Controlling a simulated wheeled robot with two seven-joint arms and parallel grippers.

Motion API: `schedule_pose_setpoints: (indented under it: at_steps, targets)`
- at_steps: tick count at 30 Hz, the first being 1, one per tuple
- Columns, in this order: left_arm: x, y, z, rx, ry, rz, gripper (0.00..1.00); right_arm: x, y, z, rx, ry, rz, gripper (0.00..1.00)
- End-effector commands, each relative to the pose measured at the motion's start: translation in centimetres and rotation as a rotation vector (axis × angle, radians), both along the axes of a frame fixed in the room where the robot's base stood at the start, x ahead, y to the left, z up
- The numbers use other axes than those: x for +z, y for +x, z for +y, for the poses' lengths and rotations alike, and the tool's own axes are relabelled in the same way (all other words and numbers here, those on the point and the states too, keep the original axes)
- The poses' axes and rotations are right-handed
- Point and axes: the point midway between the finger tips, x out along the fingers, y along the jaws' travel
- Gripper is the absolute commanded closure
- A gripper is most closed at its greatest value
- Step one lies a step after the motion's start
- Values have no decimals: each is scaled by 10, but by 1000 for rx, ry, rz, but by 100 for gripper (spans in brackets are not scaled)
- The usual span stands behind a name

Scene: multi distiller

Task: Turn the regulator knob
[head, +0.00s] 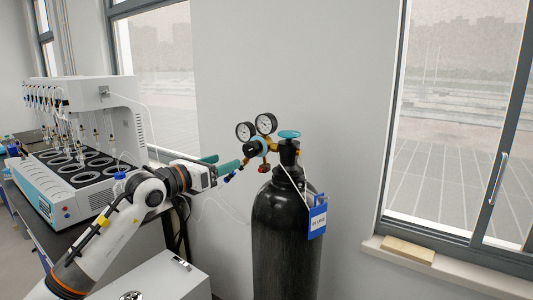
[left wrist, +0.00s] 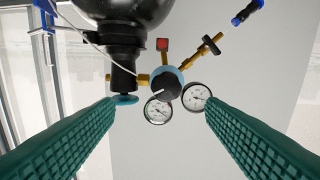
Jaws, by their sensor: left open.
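The regulator (head: 256,147) is mounted on the valve of a black gas cylinder (head: 286,235), with two round white gauges above it. In the left wrist view its round dark knob (left wrist: 166,85) with a blue rim faces me, near the middle and just beyond the fingertips. My left gripper (head: 228,161) is open with green fingers, to the left of the regulator. In the left wrist view the fingers (left wrist: 161,107) spread on both sides of the knob and gauges, with nothing between them gripped. My right gripper is not in view.
A teal valve handwheel (head: 289,134) tops the cylinder, right of the regulator. A blue tag (head: 317,218) hangs on the cylinder. A white multi-station distiller (head: 85,140) stands on a dark bench at left. A white cabinet (head: 155,280) is below my arm.

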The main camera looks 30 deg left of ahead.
Motion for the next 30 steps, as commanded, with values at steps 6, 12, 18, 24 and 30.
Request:
schedule_pose_setpoints:
  at_steps: [6,12,18,24,30]
  targets:
    - [10,22,-3,6,13,-9,36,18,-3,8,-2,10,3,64]
    - [11,63,-10,4,10,-7,36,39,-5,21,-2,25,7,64]
    - [7,98,-14,5,9,-6,36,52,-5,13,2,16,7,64]
    - [4,115,-17,5,12,-6,36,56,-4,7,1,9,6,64]
    - [3,117,-17,5,14,-6,36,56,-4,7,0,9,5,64]
